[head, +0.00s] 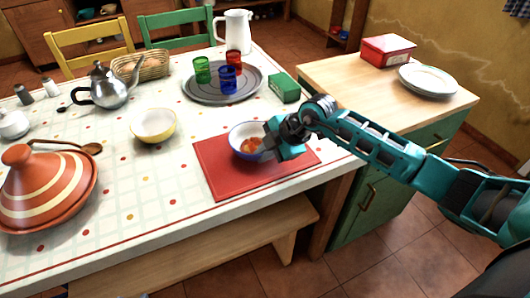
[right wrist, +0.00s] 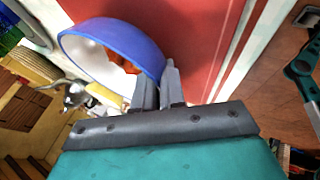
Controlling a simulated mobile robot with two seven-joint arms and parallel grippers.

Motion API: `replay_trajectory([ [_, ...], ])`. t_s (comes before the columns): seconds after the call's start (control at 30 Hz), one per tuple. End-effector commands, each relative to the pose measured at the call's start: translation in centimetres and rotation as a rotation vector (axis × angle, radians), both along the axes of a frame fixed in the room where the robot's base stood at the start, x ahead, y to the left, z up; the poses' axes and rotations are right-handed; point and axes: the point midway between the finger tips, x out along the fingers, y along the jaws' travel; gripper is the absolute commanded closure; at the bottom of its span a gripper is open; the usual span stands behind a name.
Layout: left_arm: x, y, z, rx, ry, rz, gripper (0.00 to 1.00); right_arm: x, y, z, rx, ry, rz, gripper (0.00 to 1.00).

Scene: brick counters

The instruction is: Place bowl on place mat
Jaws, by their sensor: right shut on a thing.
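A white bowl with a blue rim (head: 240,137) and orange food inside is over the red place mat (head: 222,184) in the head view. I cannot tell whether it touches the mat. My right gripper (head: 270,146) is shut on the bowl's right rim. In the right wrist view the fingers (right wrist: 158,88) pinch the wall of the bowl (right wrist: 118,40), with the red mat (right wrist: 200,40) behind it. My left gripper is not in view.
A yellow-white bowl (head: 153,126) stands left of the mat. A grey tray (head: 195,95) with coloured glasses and a green box (head: 284,88) are behind it. A tagine (head: 48,190) is at the left. The cloth in front of the mat is clear.

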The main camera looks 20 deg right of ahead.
Motion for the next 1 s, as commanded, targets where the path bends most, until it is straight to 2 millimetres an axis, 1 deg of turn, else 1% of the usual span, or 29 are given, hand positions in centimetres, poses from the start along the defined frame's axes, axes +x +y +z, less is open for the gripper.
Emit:
replay_trajectory([
  [0.1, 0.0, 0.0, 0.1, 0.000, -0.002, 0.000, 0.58, 0.1, 0.0, 0.2, 0.001, -0.004, 0.000, 1.00],
  [0.23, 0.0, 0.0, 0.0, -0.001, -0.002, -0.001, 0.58, 0.1, 0.0, 0.0, 0.001, -0.003, 0.000, 1.00],
  [0.27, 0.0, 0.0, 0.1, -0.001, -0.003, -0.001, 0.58, 0.0, 0.0, -0.2, 0.000, 0.000, 0.000, 0.89],
  [0.5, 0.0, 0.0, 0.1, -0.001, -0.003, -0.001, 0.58, 0.0, 0.0, -0.1, 0.000, 0.000, 0.000, 0.66],
  [0.53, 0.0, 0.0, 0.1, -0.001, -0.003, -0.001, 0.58, 0.0, 0.0, -0.1, 0.000, 0.000, 0.000, 0.65],
  [0.73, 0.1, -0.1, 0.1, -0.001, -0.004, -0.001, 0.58, 0.0, 0.0, -0.1, 0.000, -0.001, 0.000, 0.65],
  [0.83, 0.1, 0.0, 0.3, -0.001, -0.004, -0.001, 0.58, 0.0, -0.1, 0.4, 0.000, -0.001, 0.000, 0.65],
  [0.93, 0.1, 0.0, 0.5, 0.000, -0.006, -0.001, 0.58, -0.5, -0.6, 1.4, 0.000, -0.002, -0.001, 0.65],
  [1.0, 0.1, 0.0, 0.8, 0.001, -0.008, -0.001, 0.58, -1.1, -1.2, 2.5, -0.003, -0.002, 0.000, 0.65],
])
